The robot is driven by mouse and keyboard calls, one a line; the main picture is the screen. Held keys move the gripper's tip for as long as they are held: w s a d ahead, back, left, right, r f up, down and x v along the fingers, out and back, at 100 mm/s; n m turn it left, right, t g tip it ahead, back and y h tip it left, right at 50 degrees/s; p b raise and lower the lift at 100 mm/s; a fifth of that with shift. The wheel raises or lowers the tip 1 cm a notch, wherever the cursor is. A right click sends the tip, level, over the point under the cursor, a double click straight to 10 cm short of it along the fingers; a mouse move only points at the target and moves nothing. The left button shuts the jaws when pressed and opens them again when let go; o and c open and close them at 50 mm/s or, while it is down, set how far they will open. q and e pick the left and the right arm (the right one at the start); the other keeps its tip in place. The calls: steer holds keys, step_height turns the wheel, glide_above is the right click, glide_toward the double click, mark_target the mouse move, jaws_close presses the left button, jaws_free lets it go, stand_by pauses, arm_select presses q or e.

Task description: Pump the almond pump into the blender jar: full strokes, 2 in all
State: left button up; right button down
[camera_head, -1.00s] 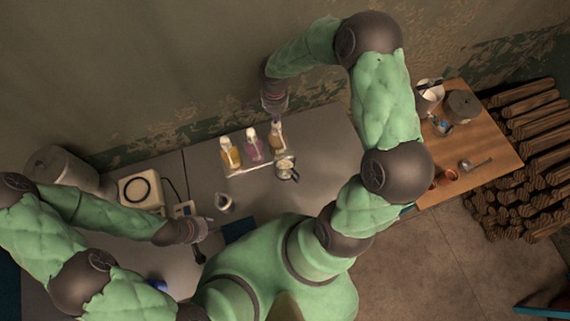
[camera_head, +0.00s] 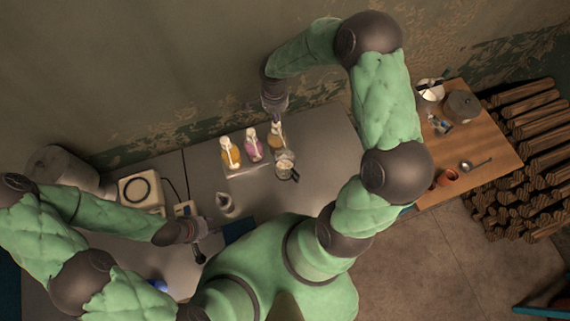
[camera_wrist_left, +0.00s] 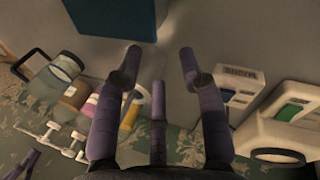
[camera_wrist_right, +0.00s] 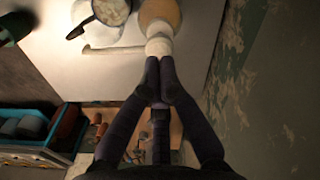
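Three pump bottles stand in a row on the grey table: amber (camera_head: 230,157), pink (camera_head: 252,149) and a tan-brown one (camera_head: 278,141) at the right. None has a readable label, but my right gripper is at the tan one. Its tan body (camera_wrist_right: 160,12) and white pump top (camera_wrist_right: 159,45) show in the right wrist view. My right gripper (camera_wrist_right: 159,78) has its fingertips together, right at the pump top; contact is unclear. A handled jar (camera_head: 285,171), possibly the blender jar, stands in front with pale contents (camera_wrist_right: 111,10). My left gripper (camera_wrist_left: 160,53) is open and empty.
A white appliance with a black ring (camera_head: 141,190) stands left, beside a small display box (camera_head: 185,209). A pale jug (camera_head: 226,203) stands near my left gripper. A wooden side table (camera_head: 491,145) holds pots. Stacked logs (camera_head: 530,160) lie farther right.

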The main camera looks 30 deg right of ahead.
arm_select(q)
steer(key=shift+f, duration=0.1)
arm_select(e)
steer(key=shift+f, duration=0.15)
arm_select(q)
steer(key=shift+f+b, duration=1.9)
steer(key=shift+b, duration=0.1)
arm_select(e)
steer(key=shift+f, duration=1.75)
arm_select(q)
steer(key=shift+r, duration=0.1)
arm_select(e)
steer(key=shift+r, duration=0.1)
arm_select(q)
steer(key=shift+r+p, duration=0.6)
steer(key=shift+p, duration=0.1)
arm_select(e)
steer(key=shift+r, duration=1.75)
arm_select(q)
steer(key=shift+f, duration=0.15)
arm_select(e)
steer(key=shift+f, duration=0.15)
arm_select(q)
steer(key=shift+f+b, duration=0.65)
steer(key=shift+b, duration=0.15)
arm_select(e)
steer(key=shift+f, duration=0.65)
